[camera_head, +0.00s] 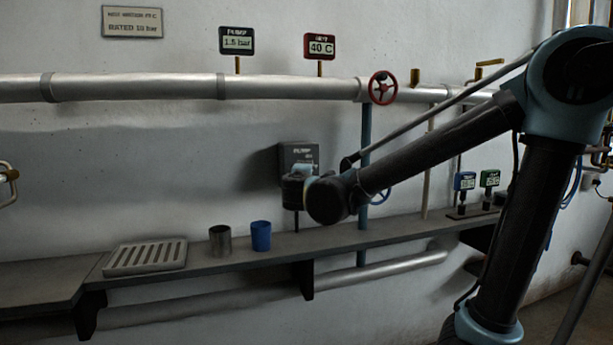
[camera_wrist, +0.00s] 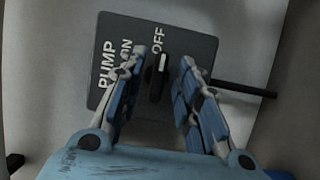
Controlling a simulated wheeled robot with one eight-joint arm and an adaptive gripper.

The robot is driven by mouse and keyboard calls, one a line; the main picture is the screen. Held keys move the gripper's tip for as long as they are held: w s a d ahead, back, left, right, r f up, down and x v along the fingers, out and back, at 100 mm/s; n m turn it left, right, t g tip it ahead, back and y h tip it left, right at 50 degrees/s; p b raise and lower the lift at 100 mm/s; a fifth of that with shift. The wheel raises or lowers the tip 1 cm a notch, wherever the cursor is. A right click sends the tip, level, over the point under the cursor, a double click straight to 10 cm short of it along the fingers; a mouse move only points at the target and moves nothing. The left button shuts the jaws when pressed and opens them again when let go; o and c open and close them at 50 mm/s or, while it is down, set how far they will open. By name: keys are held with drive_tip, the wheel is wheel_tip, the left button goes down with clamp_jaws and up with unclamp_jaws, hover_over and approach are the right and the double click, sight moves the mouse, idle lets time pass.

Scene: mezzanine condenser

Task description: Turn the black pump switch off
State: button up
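The pump switch box (camera_head: 299,152) is a dark grey panel on the wall above the shelf, partly hidden by my arm in the head view. In the wrist view the panel (camera_wrist: 188,52) reads PUMP, ON and OFF, turned sideways. Its black switch knob (camera_wrist: 156,84) has a white mark at its upper end, lying just below the OFF lettering. My gripper (camera_wrist: 162,60) is open, with one finger on each side of the knob and gaps visible between. In the head view my gripper (camera_head: 301,172) is at the box, its fingers mostly hidden.
The shelf (camera_head: 215,267) below holds a slotted tray (camera_head: 146,257), a grey cup (camera_head: 220,241) and a blue cup (camera_head: 261,236). A red valve wheel (camera_head: 382,88) is on the pipe (camera_head: 290,89) above. A pump gauge (camera_head: 237,41) reads 1.5 bar.

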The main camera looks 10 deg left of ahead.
drive_tip(key=s+d, duration=0.2)
drive_tip(key=s, duration=0.9)
drive_tip(key=shift+s, duration=0.35)
drive_tip(key=w+d+f+m+g+h, duration=0.25)
drive_tip(key=d+f, duration=0.25)
drive_tip(key=d, duration=0.4)
drive_tip(key=w+d+f+m+g+h, duration=0.25)
drive_tip(key=d+f, duration=0.25)
drive_tip(key=d, duration=0.4)
drive_tip(key=w+d+f+m+g+h, duration=0.1)
drive_tip(key=d+f+m+g+h, duration=0.15)
drive_tip(key=d+f, duration=0.45)
drive_tip(key=s+d+f+m+g, duration=0.2)
drive_tip(key=s+d+f+m, duration=0.1)
drive_tip(key=d, duration=0.3)
drive_tip(key=s+d+f+m+g, duration=0.3)
drive_tip(key=d, duration=0.4)
drive_tip(key=s+d+f+m+g+y, duration=0.1)
drive_tip(key=s+f+m+g+y, duration=0.2)
drive_tip(key=s+f+m, duration=0.3)
drive_tip(key=shift+s+f+y, duration=0.85)
drive_tip(key=shift+s+f, duration=0.15)
drive_tip(key=shift+s, duration=1.4)
